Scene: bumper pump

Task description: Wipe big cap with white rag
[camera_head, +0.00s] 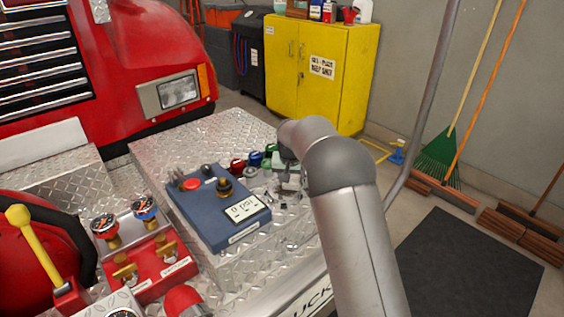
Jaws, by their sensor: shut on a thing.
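My gripper (289,178) points down over the right end of the diamond-plate bumper top, partly hidden behind my own arm. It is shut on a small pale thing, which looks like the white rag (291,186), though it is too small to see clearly. Beside it on the left are several small coloured caps: a red cap (237,165), a blue cap (256,159) and a green cap (270,150). Metal fittings (272,200) sit close around and below the gripper. I cannot tell which of these is the big cap, or whether the rag touches it.
A blue control box (218,208) with a red button and a "0 psi" display stands left of the gripper. Red gauge blocks (150,265) and a yellow lever (35,250) are at lower left. A yellow cabinet (315,70) stands behind. A grey pole (435,90) rises at right.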

